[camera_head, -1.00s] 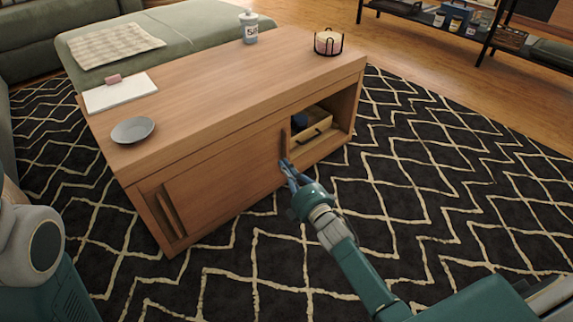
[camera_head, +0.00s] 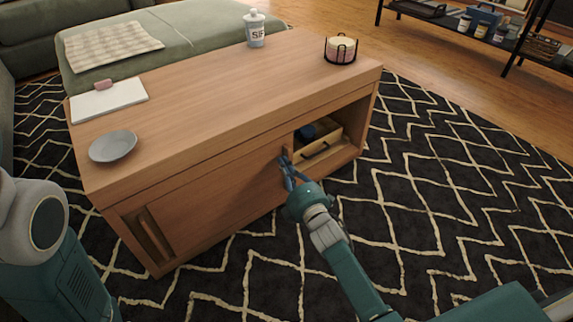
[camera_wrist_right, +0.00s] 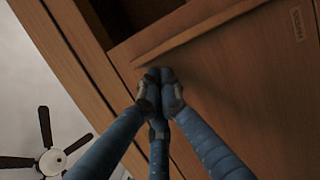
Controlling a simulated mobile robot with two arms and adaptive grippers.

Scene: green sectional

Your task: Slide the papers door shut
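The wooden sliding door (camera_head: 215,198) covers the left and middle of the low cabinet's front, and the right part stands open. Its upright handle (camera_head: 286,156) is near its right edge. My right gripper (camera_head: 286,165) is at that handle. In the right wrist view its blue fingers (camera_wrist_right: 160,82) are closed together, with tips at the handle strip (camera_wrist_right: 195,32); contact is unclear and nothing shows between them. A small label (camera_wrist_right: 297,22), too blurred to read fully, is on the door panel. My left gripper is out of view.
A drawer or tray (camera_head: 318,148) with a dark blue item shows inside the opening. A second handle (camera_head: 148,236) is at the cabinet's left end. A plate (camera_head: 112,146), notepad, bottle (camera_head: 254,28) and candle holder (camera_head: 340,49) stand on top. The patterned rug (camera_head: 440,190) is clear at right.

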